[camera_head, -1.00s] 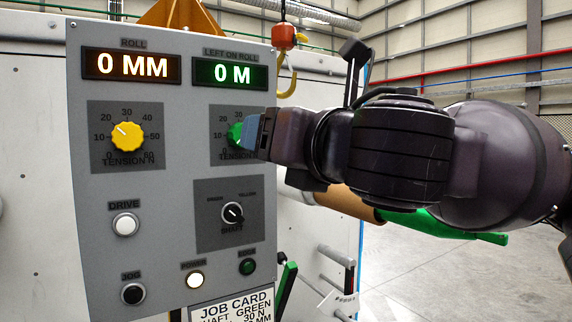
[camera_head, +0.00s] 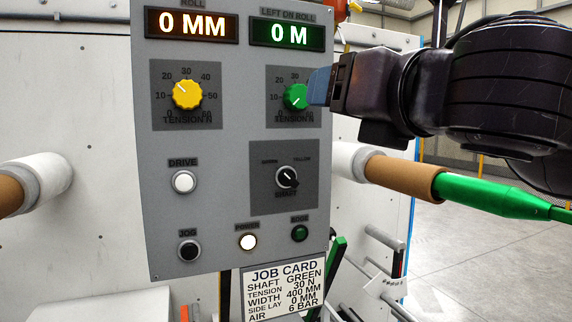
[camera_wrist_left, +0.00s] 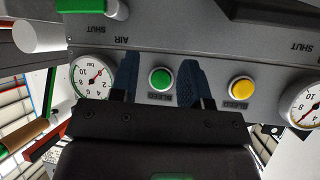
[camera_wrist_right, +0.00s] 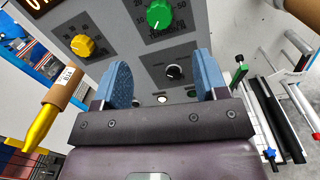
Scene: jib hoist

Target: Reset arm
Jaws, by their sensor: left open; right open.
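My right gripper (camera_head: 318,87) is in front of the grey control panel (camera_head: 215,140), its blue fingertips just right of the green tension dial (camera_head: 296,97). I cannot tell if they touch it. The right wrist view shows this gripper (camera_wrist_right: 162,78) open and empty, with the black shaft selector (camera_wrist_right: 174,72) seen beyond the gap. My left gripper (camera_wrist_left: 160,80) is outside the head view. Its wrist view shows it open, its blue fingers either side of a green bleed button (camera_wrist_left: 161,80) on a grey air panel; contact is unclear.
The panel has a yellow tension dial (camera_head: 187,95), a white drive button (camera_head: 184,182) and a lit power lamp (camera_head: 248,242). A job card (camera_head: 284,287) hangs below. A green shaft (camera_head: 490,196) with a brown core (camera_head: 400,176) sticks out right. A gauge (camera_wrist_left: 93,76) is beside the left fingers.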

